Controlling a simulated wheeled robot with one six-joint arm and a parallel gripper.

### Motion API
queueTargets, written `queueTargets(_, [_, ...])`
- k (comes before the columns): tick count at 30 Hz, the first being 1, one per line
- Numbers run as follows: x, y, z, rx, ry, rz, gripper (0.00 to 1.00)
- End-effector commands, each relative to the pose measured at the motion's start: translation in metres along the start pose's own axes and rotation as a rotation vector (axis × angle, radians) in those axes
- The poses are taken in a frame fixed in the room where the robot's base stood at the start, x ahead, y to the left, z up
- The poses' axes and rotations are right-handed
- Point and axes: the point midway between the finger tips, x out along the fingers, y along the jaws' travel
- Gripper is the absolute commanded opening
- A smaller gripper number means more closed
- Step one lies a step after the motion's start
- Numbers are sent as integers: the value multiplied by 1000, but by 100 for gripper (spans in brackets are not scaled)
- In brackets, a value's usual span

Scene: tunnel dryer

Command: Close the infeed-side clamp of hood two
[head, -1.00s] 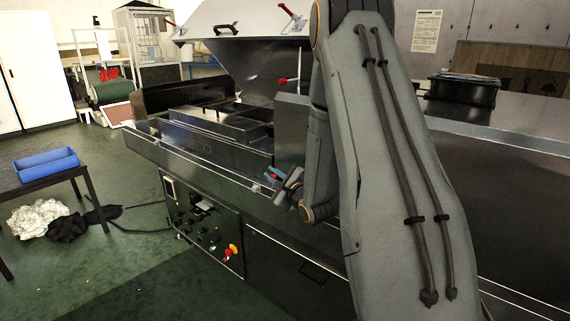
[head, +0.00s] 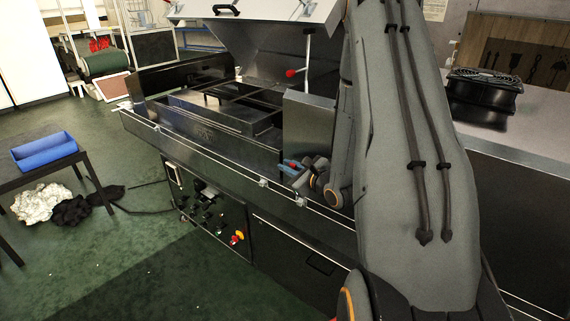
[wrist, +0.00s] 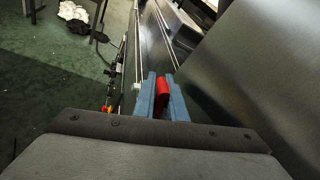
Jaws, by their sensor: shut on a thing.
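My gripper (head: 291,164) is in front of the long dark machine's side, by the right end of the open section. Its blue fingers are shut on a red handle (wrist: 162,98), seen between them in the wrist view. The rest of the handle's clamp is hidden, so I cannot tell how far it is turned.
A steel block (head: 308,122) stands just behind my gripper. A rail (head: 225,165) runs along the machine's front above a control panel (head: 205,215). A table with a blue bin (head: 43,150) is at left. The green floor between is mostly clear.

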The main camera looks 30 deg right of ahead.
Motion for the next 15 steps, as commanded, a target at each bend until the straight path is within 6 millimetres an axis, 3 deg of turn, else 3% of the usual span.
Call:
queueTargets(10, [-1,-1,-1,3,1,0,0])
queueTargets(12, [-1,-1,-1,3,1,0,19])
queueTargets(14, [-1,-1,-1,2,1,0,29])
queueTargets(15, [-1,-1,-1,2,1,0,30])
